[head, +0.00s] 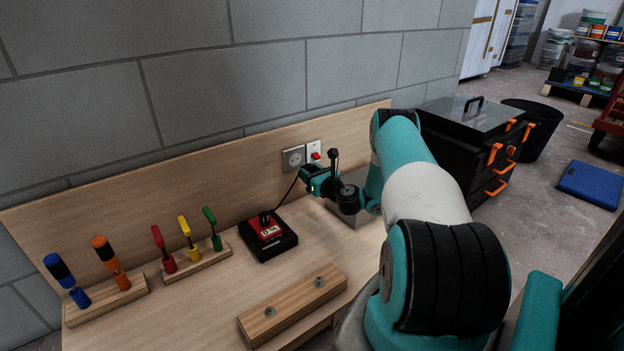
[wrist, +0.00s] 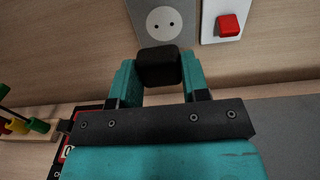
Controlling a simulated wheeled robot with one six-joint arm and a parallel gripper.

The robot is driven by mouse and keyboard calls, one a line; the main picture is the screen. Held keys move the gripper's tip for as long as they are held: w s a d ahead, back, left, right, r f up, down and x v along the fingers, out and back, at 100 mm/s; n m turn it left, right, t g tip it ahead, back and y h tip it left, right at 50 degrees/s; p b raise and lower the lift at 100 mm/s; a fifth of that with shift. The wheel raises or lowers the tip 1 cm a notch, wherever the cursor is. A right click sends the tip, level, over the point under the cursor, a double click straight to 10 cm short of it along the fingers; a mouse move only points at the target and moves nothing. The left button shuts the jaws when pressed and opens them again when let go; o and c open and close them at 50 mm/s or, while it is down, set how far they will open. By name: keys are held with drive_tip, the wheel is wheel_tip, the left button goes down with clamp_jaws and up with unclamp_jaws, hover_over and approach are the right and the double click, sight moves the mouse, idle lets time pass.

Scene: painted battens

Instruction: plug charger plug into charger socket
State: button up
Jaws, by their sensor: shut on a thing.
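The charger socket (head: 293,158) is a round white two-hole outlet on a grey plate on the wooden backboard; it also shows at the top of the wrist view (wrist: 165,22). My gripper (head: 312,178) is in front of and slightly below the socket. In the wrist view, my gripper (wrist: 158,78) is shut on the black charger plug (wrist: 158,66), which sits between the teal fingers. The plug appears just below the socket holes, apart from them in that picture. Its pins are hidden. A black cable runs from near the gripper to the charger box (head: 268,236).
A white plate with a red switch (head: 314,153) is right of the socket. A wooden block with two bolts (head: 292,306) lies in front. A black toolbox (head: 468,145) with orange latches stands at right.

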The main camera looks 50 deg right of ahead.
sight(295, 160)
drive_tip(key=shift+s+d, duration=0.2)
drive_tip(key=shift+d, duration=0.05)
drive_tip(key=shift+w, duration=0.1)
drive_tip(key=shift+b+x, duration=0.6)
drive_tip(key=shift+x, duration=0.55)
drive_tip(key=shift+b+x, duration=0.6)
drive_tip(key=shift+x, duration=1.1)
drive_tip(key=shift+w+d, duration=0.1)
drive_tip(key=shift+w, duration=0.3)
idle(0.6)
drive_tip(key=o, duration=1)
drive_tip(key=shift+c, duration=0.2)
